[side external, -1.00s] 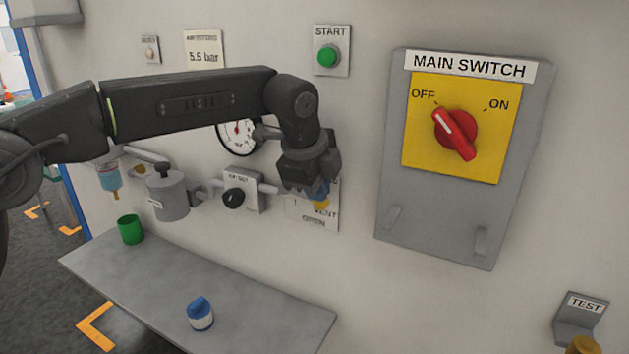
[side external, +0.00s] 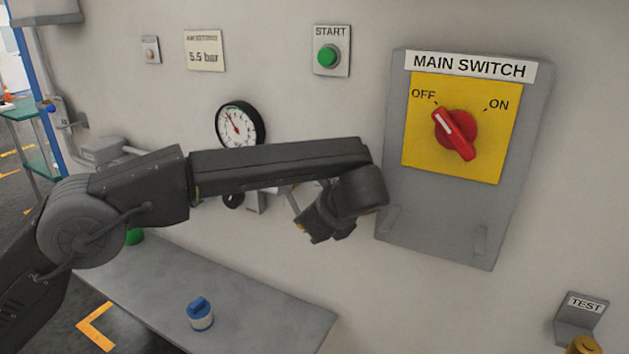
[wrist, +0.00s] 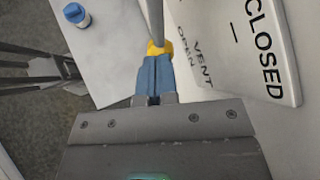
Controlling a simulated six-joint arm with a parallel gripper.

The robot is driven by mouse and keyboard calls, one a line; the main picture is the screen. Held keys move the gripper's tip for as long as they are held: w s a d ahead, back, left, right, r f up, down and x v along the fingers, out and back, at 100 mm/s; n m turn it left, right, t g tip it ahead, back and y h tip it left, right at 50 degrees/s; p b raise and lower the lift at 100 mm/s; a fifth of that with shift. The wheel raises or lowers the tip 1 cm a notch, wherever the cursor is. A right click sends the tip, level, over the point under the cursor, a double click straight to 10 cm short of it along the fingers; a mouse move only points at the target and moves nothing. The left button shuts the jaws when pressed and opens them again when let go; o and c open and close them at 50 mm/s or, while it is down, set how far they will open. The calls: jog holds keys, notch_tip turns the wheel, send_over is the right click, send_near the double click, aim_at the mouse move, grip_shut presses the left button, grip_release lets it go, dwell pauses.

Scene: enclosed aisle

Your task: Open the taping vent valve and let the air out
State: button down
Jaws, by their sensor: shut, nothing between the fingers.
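The vent plate (wrist: 235,50) shows in the wrist view, with the words CLOSED, VENT and OPEN. In the side view my arm covers most of it. A yellow piece (wrist: 157,48) at the end of a grey bar (wrist: 155,18) lies right at my fingertips; I take it for the vent handle's end. My gripper (wrist: 154,70) has its blue fingers together with nothing between them, touching or nearly touching the yellow piece. In the side view my gripper (side external: 309,231) is low in front of the wall.
The main switch (side external: 456,134) points to OFF, right of my arm. A green START button (side external: 327,56) and a 5.5 bar sign (side external: 205,53) are above. A grey shelf (side external: 250,295) below carries a blue-and-white item (side external: 200,314). A TEST bracket (side external: 582,315) is lower right.

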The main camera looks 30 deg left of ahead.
jog(key=shift+a+f, duration=0.45)
jog(key=shift+f, duration=0.15)
jog(key=shift+r, duration=0.15)
jog(key=shift+r, duration=0.65)
jog(key=v, duration=1.3)
jog(key=shift+s+d+r, duration=0.2)
jog(key=shift+d, duration=0.05)
